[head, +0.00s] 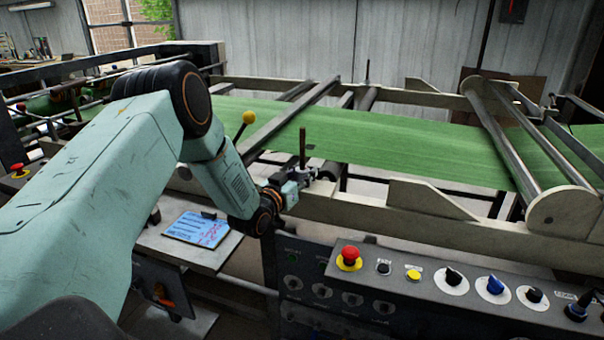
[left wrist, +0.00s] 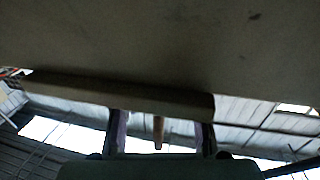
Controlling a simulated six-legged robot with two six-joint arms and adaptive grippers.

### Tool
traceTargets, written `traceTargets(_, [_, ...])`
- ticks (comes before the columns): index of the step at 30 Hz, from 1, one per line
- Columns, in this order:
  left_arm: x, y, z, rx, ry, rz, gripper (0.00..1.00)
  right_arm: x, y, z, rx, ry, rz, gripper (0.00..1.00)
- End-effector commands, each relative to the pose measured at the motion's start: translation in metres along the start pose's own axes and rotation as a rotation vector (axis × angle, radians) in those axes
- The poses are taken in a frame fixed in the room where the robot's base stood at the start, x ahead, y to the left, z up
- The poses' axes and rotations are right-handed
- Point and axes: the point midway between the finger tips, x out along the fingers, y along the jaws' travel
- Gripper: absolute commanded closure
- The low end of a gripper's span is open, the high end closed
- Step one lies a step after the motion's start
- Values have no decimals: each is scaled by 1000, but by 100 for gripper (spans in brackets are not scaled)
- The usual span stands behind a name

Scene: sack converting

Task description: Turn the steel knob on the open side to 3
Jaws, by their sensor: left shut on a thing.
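My left gripper (head: 308,178) is at the near beige side rail of the machine, beside a dark upright rod. It is shut on a small part there, which fits the steel knob; the fingers and rail hide it, and no number or pointer on it can be read. In the left wrist view the two fingers (left wrist: 162,135) reach up to the edge of a beige slab (left wrist: 160,45). A brown rod (left wrist: 158,132) shows between them. My right gripper is not in view.
A control panel (head: 400,290) stands nearer, with a red stop button (head: 349,257), a yellow button and several rotary knobs. A yellow-ball lever (head: 249,118) rises left of the gripper. The green belt (head: 420,145) lies beyond the rail. A blue card (head: 196,229) lies on a shelf.

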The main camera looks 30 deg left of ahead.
Motion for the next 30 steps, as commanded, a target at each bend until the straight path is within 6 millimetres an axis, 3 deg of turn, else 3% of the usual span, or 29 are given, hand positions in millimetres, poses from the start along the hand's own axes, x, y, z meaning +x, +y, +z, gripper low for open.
traceTargets(18, [1, -1, -2, 1, -8, 322, 94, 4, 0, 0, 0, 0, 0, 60])
traceTargets(30, [0, 0, -1, 1, -14, 354, 94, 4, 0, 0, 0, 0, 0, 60])
